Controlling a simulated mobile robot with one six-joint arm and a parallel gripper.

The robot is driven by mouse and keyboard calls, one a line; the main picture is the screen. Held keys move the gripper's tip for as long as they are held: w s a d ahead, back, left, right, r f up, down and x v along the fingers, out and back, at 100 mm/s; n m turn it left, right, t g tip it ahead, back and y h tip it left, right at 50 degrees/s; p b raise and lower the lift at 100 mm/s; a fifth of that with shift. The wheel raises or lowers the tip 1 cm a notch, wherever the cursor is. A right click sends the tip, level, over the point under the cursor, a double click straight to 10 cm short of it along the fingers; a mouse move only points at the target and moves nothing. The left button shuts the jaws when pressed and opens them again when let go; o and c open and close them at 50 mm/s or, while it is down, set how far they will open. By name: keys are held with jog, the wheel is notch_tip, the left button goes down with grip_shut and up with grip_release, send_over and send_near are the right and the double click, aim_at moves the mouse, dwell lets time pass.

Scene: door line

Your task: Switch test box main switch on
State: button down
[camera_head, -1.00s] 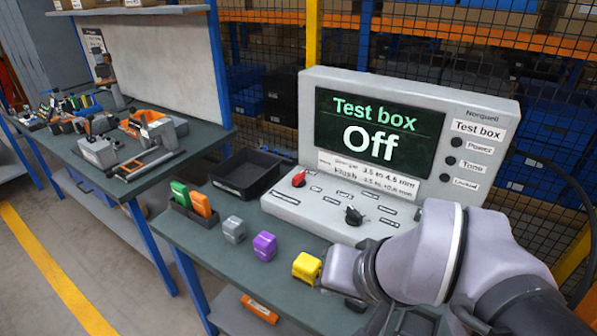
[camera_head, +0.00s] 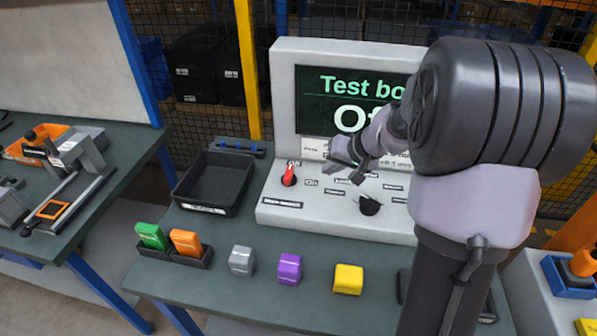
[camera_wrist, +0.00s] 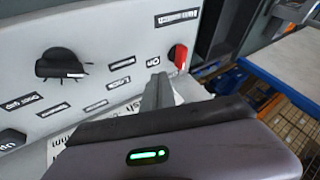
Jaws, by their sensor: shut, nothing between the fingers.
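The test box (camera_head: 284,95) stands on the bench, its screen (camera_head: 345,90) reading "Test bo" and "Of", the rest hidden behind my arm. The red main switch (camera_head: 289,176) is at the left of its sloping panel, with On and Off labels beside it. It also shows in the wrist view (camera_wrist: 180,56). A black knob (camera_head: 369,206) sits right of it, also in the wrist view (camera_wrist: 61,65). My gripper (camera_head: 345,172) is over the panel, right of the red switch. In the wrist view its fingers (camera_wrist: 159,84) are shut and empty, pointing towards the switch, apparently apart from it.
A black tray (camera_head: 213,182) lies left of the box. Green (camera_head: 150,236) and orange (camera_head: 185,242) blocks sit in a holder, with grey (camera_head: 242,260), purple (camera_head: 289,268) and yellow (camera_head: 348,279) blocks along the front. A second bench (camera_head: 110,165) is at left.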

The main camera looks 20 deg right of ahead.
aim_at(312, 191)
jog(key=b+x, duration=0.3)
jog(key=x, duration=0.7)
jog(key=shift+a+f, duration=0.1)
jog(key=w+a, duration=0.2)
jog(key=a, duration=0.1)
jog(key=shift+w+a, duration=0.15)
